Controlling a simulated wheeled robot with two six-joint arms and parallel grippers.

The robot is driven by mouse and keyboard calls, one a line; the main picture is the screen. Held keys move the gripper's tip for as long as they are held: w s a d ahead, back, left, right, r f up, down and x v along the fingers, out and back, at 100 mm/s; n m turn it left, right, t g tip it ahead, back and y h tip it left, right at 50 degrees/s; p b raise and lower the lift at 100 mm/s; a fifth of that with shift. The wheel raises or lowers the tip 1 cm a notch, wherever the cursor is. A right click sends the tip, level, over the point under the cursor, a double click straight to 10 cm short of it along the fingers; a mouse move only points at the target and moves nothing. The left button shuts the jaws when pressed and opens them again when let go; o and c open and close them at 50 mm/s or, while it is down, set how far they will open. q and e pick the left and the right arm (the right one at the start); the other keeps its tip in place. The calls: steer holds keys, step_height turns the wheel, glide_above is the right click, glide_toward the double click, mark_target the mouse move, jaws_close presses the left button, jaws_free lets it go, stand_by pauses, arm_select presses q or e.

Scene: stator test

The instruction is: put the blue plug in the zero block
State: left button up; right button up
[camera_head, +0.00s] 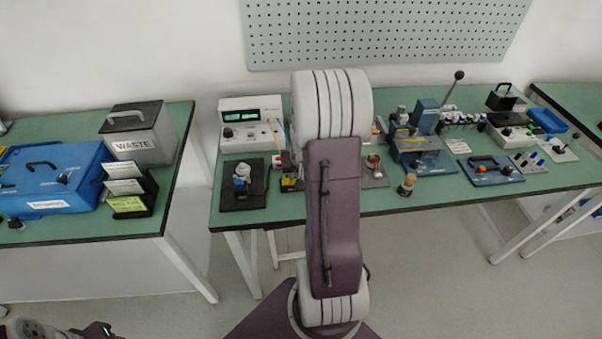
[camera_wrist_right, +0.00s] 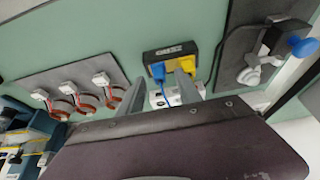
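In the right wrist view, a small black block with a yellow part (camera_wrist_right: 181,50) lies on the green bench. The blue plug (camera_wrist_right: 158,70) shows at the block's left end, with a blue cable running down from it. I cannot tell if it is seated in the block or only against it. My right gripper (camera_wrist_right: 168,78) points at the block with its fingers apart, one on each side of the cable; no grip on the plug shows. In the head view, my arm hides most of this spot; a yellow bit of the block (camera_head: 290,184) shows. My left gripper (camera_head: 100,330) is partly in view at the bottom left.
A black plate with a blue-knobbed clamp (camera_head: 243,190) is left of the block. A grey plate (camera_wrist_right: 75,75) with several copper-wound parts lies on the other side. A white meter box (camera_head: 250,120) stands behind. A blue press (camera_head: 424,150) is farther right.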

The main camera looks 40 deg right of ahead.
steer(key=p+v, duration=0.1)
steer(key=v, duration=0.8)
stand_by(0.6)
steer(key=w+a+n+y+p, duration=0.2)
steer(key=w+a+n, duration=0.2)
steer(key=a, duration=0.8)
steer(key=s+a+f+n+g+y, duration=0.1)
steer(key=s+a+f+n+g, duration=0.1)
steer(key=s+a+f, duration=0.3)
steer(key=s+a+n, duration=0.1)
steer(key=s+a, duration=0.3)
steer(key=a, duration=0.1)
steer(key=shift+a, duration=0.35)
